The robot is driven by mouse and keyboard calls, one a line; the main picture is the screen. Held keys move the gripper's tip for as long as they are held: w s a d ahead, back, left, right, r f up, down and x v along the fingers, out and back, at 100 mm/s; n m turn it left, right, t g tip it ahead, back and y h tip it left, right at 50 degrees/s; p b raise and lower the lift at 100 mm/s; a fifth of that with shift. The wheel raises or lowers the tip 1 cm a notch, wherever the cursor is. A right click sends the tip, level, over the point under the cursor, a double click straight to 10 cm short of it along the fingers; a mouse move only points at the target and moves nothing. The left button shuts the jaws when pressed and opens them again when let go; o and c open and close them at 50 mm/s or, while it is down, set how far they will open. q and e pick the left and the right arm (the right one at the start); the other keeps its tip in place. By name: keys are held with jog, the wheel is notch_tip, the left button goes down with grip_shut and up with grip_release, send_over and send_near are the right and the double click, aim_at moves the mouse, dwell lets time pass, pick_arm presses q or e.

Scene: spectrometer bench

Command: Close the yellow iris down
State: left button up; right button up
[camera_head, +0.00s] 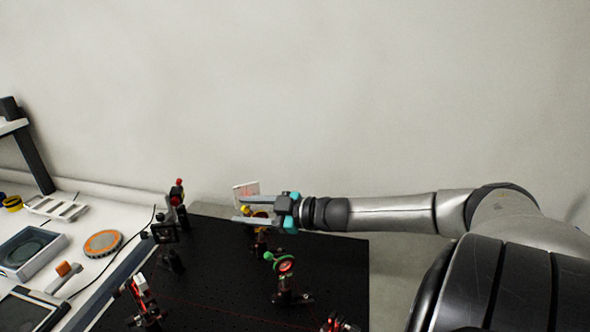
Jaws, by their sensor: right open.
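The yellow iris (260,240) stands on the black breadboard near its back edge, and only parts of its yellow body show below and behind my right gripper. My right gripper (237,209) comes in from the right with its two fingers pointing left. It is open, with its fingers apart, at the height of the iris's top. Yellow shows between and just below the fingers, but I cannot tell whether they touch it. The iris's lever cannot be made out. My left gripper is not in view.
In front stands an iris with a green lever (269,256). A white card with a red spot (246,190) is behind the gripper. A black mount (165,236) and a red-black mount (141,290) stand left. An orange disc (103,243) lies on the white bench. The breadboard (215,285) has clear room at centre.

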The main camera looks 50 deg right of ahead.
jog(key=p+v, duration=0.6)
jog(key=v, duration=0.5)
jog(key=shift+s, duration=0.25)
dwell(0.6)
